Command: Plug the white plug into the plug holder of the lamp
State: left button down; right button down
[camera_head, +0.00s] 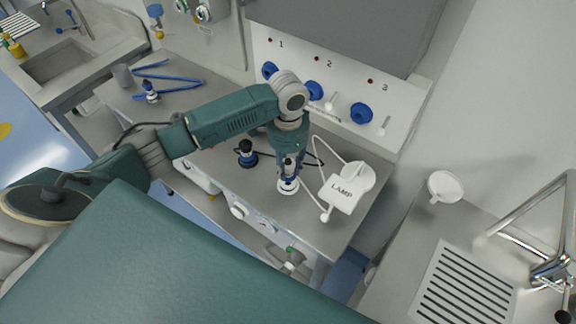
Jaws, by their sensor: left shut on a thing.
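My left gripper (289,176) points down over the grey bench and is shut on the white plug (287,187), a small round white piece at its fingertips. I cannot tell whether the plug touches the bench top. The white lamp (341,193), marked LAMP, lies just right of the gripper. A white cord runs from it to a small white end piece (325,215) near the bench's front edge, which may be the plug holder. My right gripper is not in view.
A black and blue plug (247,154) with a black cable stands left of the gripper. Behind is a white panel (290,55) with blue sockets (361,113) numbered 1 to 3. Blue tongs (168,78) lie at the bench's far left. A sink tap (550,265) is at right.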

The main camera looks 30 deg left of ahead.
pick_arm(q)
jog(key=shift+f+b, duration=0.35)
jog(key=shift+f, duration=0.8)
dwell(0.4)
jog(key=shift+f, duration=0.5)
dwell(0.4)
jog(key=c, duration=1.3)
grip_release()
jog(key=shift+o, duration=0.2)
jog(key=shift+r, duration=0.1)
notch_tip(320, 180, up, 12)
jog(key=shift+f, duration=0.1)
